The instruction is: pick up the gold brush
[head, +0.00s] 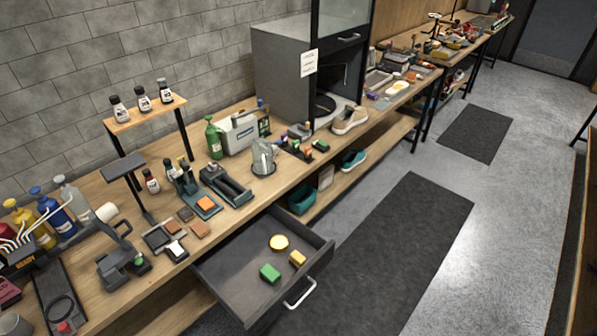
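An open grey drawer (229,272) below the workbench holds three small items, apart from each other. I cannot tell from this distance which of the two gold items is the brush, as bristles do not show. Neither of my grippers is in view.
The workbench (95,295) above is crowded with bottles, small tools and blocks. A beige sneaker (349,120) stands at the open dark cabinet (285,70). The drawer's metal handle (300,294) sticks out over the floor. A dark mat (400,245) lies clear on the floor.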

